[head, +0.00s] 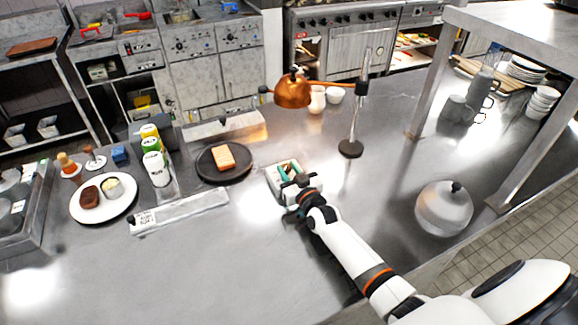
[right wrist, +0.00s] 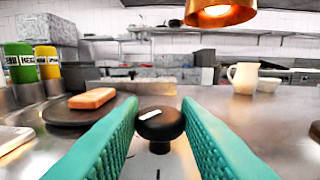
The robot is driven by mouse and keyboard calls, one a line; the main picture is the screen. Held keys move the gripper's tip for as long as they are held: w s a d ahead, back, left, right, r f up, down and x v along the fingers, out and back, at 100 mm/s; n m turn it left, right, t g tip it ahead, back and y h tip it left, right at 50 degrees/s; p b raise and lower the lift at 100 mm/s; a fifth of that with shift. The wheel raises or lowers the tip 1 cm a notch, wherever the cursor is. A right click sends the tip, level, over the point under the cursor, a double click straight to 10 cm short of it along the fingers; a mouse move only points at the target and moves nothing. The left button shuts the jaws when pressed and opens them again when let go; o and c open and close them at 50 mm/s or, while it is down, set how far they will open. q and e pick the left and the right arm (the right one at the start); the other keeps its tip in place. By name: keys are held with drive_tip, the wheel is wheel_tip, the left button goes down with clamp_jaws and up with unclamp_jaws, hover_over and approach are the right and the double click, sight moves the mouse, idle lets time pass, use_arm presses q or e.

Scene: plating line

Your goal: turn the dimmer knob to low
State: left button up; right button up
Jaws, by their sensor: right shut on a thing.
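The black dimmer knob (right wrist: 161,128) shows in the right wrist view, with a short white mark on its top slanting slightly. It sits on a metal control box (head: 271,180), which shows beside my gripper in the head view. My right gripper (head: 288,172) is at the box, its teal fingers closed on the knob from both sides; the fingers also frame it in the right wrist view (right wrist: 160,130). In the head view the knob is hidden by the gripper. My left gripper is out of view.
A copper heat lamp (head: 293,92) hangs from a stand (head: 350,149) behind the box. A dark plate (head: 207,173) with an orange-brown block (head: 223,157) is to the left. A domed lid (head: 444,208) stands right of my arm. The counter's front left is clear.

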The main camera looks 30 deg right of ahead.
drive_tip(key=m+h+p, duration=0.2)
drive_tip(key=h, duration=0.1)
drive_tip(key=shift+a+r, duration=0.15)
drive_tip(key=shift+r, duration=0.2)
drive_tip(key=shift+f+m+g+h+p, duration=0.2)
drive_tip(key=shift+m+g+h+p, duration=0.25)
drive_tip(key=shift+m+h, duration=0.55)
drive_tip(key=shift+n, duration=0.3)
drive_tip(key=o, duration=0.9)
drive_tip(key=shift+f, duration=0.1)
drive_tip(key=p+v, duration=0.5)
drive_tip(key=v, duration=0.5)
drive_tip(key=shift+s+a+p, duration=0.25)
drive_tip(key=shift+s+p, duration=0.05)
drive_tip(key=shift+s, duration=0.05)
drive_tip(key=shift+s+a, duration=0.2)
drive_tip(key=shift+s, duration=0.4)
